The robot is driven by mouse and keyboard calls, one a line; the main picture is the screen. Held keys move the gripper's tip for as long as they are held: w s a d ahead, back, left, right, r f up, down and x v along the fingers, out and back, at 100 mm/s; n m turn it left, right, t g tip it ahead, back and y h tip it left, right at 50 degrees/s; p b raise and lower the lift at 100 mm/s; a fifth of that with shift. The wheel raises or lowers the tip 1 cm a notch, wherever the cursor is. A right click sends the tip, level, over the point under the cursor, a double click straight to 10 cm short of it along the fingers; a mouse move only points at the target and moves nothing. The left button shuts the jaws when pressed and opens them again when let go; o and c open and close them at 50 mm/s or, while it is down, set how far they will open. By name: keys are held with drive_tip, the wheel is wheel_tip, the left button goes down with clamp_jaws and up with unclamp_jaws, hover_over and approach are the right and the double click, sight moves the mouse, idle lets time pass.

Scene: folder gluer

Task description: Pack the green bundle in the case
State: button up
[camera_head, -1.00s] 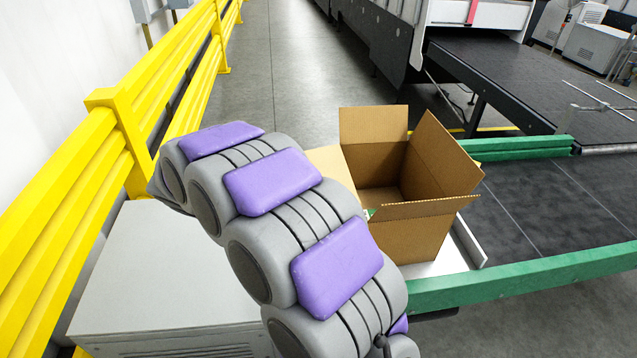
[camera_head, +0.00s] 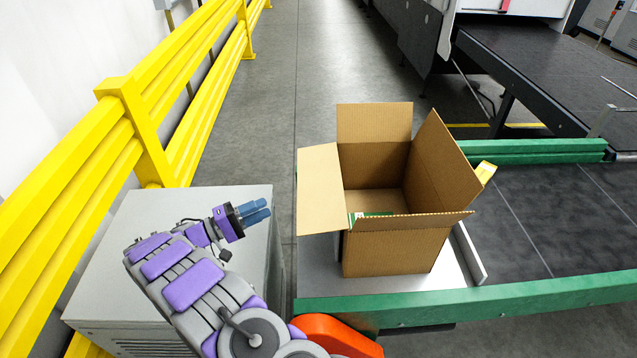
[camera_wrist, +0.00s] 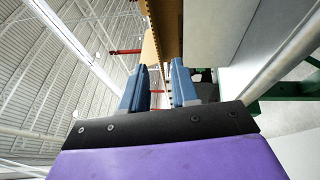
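The case is an open cardboard box (camera_head: 395,252) with its flaps up and out, on a pale metal plate at the end of the conveyor. Something green and white (camera_head: 356,218), which looks like the green bundle, shows low inside the box by its near left corner. The near flap hides most of it. My gripper (camera_head: 262,208) is left of the box, above the grey cabinet and apart from both. Its blue fingers are apart with nothing between them, as the wrist view (camera_wrist: 158,88) also shows.
A grey cabinet (camera_head: 150,235) stands left, beside a yellow guard rail (camera_head: 120,120). Green conveyor rails (camera_head: 540,290) border the dark belt (camera_head: 560,215) at right. A yellow item (camera_head: 485,172) shows behind the box's right flap. The floor between cabinet and conveyor is clear.

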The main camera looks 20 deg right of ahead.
approach(309, 185)
drive_tip(key=d, duration=0.6)
drive_tip(key=d+b, duration=0.1)
drive_tip(key=d, duration=0.3)
drive_tip(key=shift+r, duration=0.35)
drive_tip(key=shift+a+r+h, duration=0.1)
drive_tip(key=shift+a+h, duration=0.2)
drive_tip(key=shift+a, duration=0.3)
drive_tip(key=shift+d, duration=0.65)
drive_tip(key=c, duration=0.4)
clamp_jaws()
